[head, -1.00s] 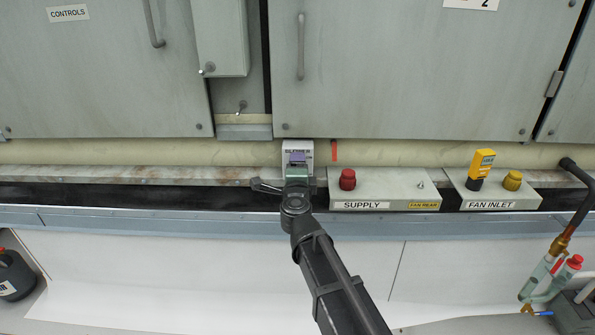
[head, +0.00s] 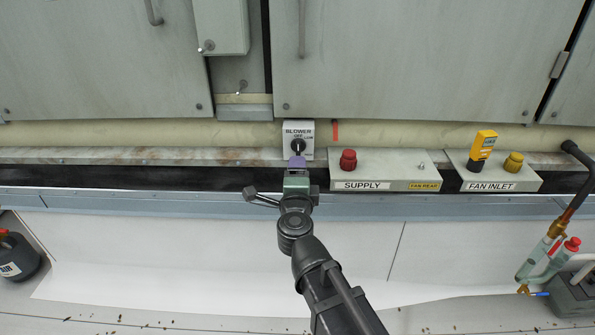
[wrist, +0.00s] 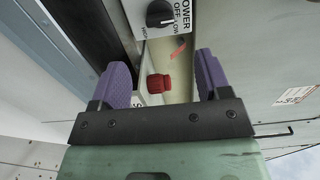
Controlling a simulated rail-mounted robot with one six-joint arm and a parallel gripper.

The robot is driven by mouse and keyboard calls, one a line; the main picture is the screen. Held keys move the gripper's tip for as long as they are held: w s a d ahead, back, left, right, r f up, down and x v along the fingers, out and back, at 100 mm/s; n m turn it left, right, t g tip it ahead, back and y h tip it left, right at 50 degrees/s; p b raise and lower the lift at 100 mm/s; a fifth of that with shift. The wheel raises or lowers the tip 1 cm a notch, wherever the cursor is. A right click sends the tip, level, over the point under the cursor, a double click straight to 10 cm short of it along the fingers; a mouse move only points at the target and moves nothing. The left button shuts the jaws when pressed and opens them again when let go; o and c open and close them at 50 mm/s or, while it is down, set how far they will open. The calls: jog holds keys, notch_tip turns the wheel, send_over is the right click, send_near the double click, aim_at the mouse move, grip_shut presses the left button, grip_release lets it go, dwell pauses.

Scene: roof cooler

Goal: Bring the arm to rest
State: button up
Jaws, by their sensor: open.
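My gripper (head: 297,164) is in the middle of the head view, just below and in front of the blower switch (head: 298,133), a white plate with a black knob. In the wrist view the two purple fingers of my gripper (wrist: 163,82) stand wide apart with nothing between them touching. The blower knob (wrist: 159,13) shows beyond the fingertips at the top, apart from them. A red knob (wrist: 158,84) appears in the gap, farther off.
The supply box (head: 385,168) with a red knob (head: 348,159) and the fan inlet box (head: 492,172) with a yellow meter (head: 483,144) stand to the right. A torch on a hose (head: 548,258) is at far right. A dark jug (head: 17,258) stands at left.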

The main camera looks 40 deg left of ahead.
jog(key=s+a+f+n+g+y, duration=0.2)
jog(key=s+a+n+g+y, duration=0.25)
jog(key=s+n+g, duration=0.6)
jog(key=w+d+f+n+g+h, duration=0.1)
jog(key=w+d+f+n+g, duration=0.15)
jog(key=d+f+n, duration=0.2)
jog(key=w+d+f+h, duration=0.3)
jog(key=d+h, duration=0.1)
jog(key=d, duration=0.6)
jog(key=w+d+f+n+g+h, duration=0.1)
jog(key=w+d+f+h, duration=0.2)
jog(key=d, duration=0.6)
jog(key=w+d+f+h, duration=0.2)
jog(key=d+f+h, duration=0.2)
jog(key=d, duration=0.6)
jog(key=d+m+h, duration=0.3)
jog(key=d+m, duration=0.2)
jog(key=d, duration=2.1)
notch_tip(320, 180, up, 33)
jog(key=p, duration=3.3)
jog(key=shift+w+a+g, duration=0.15)
jog(key=shift+w+g, duration=0.15)
jog(key=shift+w, duration=0.1)
